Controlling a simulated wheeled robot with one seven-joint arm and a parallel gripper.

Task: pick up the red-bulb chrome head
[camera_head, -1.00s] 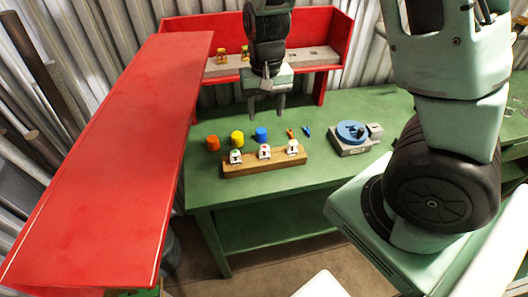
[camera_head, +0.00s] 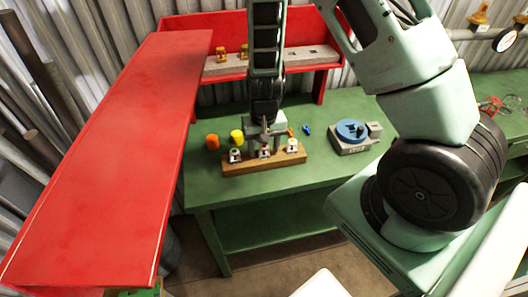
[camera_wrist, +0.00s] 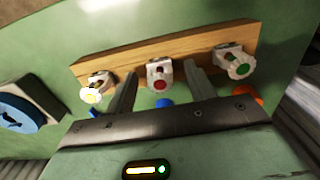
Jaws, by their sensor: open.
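The red-bulb chrome head (camera_wrist: 159,76) sits in the middle of a wooden block, between two other chrome heads. In the head view the red-bulb head (camera_head: 264,150) is partly hidden by my gripper. My gripper (camera_head: 266,148) is open and empty, low over the block. In the wrist view its two fingers (camera_wrist: 163,92) stand on either side of the red-bulb head, with gaps on both sides. A green-bulb head (camera_wrist: 236,64) and a yellow-bulb head (camera_wrist: 95,87) sit at the block's two ends.
The wooden block (camera_head: 240,169) lies on a green bench (camera_head: 205,183). Orange (camera_head: 212,142) and yellow (camera_head: 237,136) caps stand behind it. A blue turntable fixture (camera_head: 351,131) stands to the right. A red shelf (camera_head: 110,130) runs along the left.

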